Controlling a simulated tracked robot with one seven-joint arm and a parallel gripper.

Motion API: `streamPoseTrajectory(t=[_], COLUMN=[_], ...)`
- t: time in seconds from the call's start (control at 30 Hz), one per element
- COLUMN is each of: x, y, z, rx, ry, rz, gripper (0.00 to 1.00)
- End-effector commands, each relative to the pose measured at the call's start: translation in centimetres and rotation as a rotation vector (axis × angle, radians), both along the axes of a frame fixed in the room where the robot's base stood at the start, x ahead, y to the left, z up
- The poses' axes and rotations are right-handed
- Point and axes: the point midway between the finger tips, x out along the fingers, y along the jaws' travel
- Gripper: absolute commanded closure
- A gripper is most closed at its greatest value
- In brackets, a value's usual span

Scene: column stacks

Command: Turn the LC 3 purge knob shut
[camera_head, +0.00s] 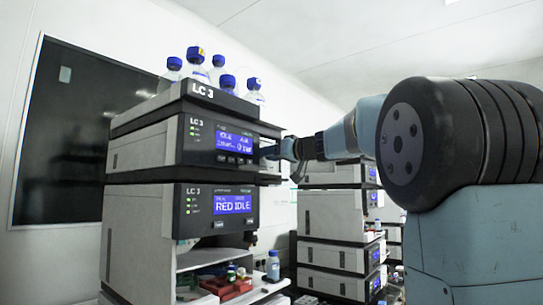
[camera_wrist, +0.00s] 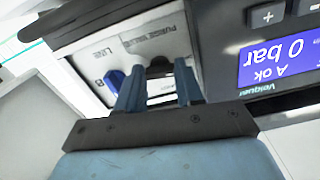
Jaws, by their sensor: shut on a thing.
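The LC 3 stack stands left of centre in the head view, with the LC 3 pump module (camera_head: 150,148) near its top. My gripper (camera_head: 272,153) reaches in from the right to the right end of that module's front. In the wrist view the picture is upside down, and my gripper's two blue fingers (camera_wrist: 158,85) are shut on the dark purge knob (camera_wrist: 158,66), one on each side. The fingers hide much of the knob, so its exact angle cannot be told. Lettering that looks like a purge valve label is on the panel behind it.
The pump display (camera_wrist: 278,60) reads 0 bar. Blue-capped bottles (camera_head: 197,60) stand on top of the stack. A second instrument stack (camera_head: 333,215) stands behind my arm.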

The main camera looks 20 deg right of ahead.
Motion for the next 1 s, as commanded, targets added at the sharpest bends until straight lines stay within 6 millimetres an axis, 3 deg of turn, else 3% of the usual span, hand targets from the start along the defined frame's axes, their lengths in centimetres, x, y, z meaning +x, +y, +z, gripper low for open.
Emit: streamPoseTrajectory(t=[1.0], x=[0.10], y=[-0.13], z=[0.09], rx=[0.767], ry=[0.549], rz=[-0.004], gripper=[0.94])
